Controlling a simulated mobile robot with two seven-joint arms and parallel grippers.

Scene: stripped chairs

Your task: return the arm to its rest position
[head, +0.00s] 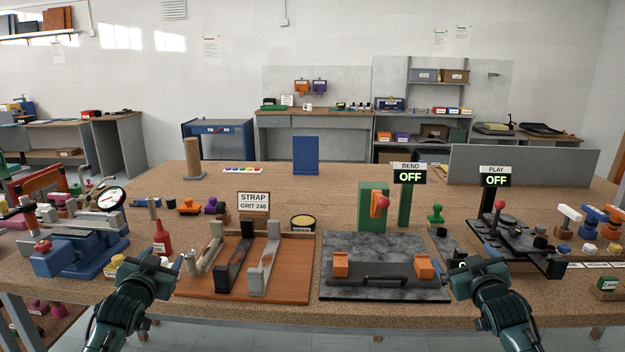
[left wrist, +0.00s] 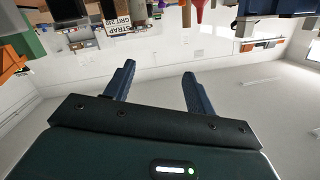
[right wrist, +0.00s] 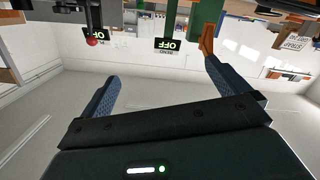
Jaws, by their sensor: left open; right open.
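My left arm comes in at the bottom left of the head view. Its gripper (head: 152,262) is over the bench's front edge, just left of the brown strap board (head: 240,291). In the left wrist view its fingers (left wrist: 158,88) are apart with nothing between them. My right arm comes in at the bottom right, and its gripper (head: 478,264) is at the right end of the grey marbled plate (head: 385,293). In the right wrist view its fingers (right wrist: 165,92) are apart and empty. Whether either gripper touches anything below cannot be told.
A red bottle (head: 161,238) stands close behind my left gripper. A blue vise-like fixture (head: 82,254) is to its left. A black fixture with a red-knobbed lever (head: 515,240) stands behind my right gripper. BEND (head: 408,173) and PLAY (head: 495,176) signs read OFF. The bench's back middle is mostly clear.

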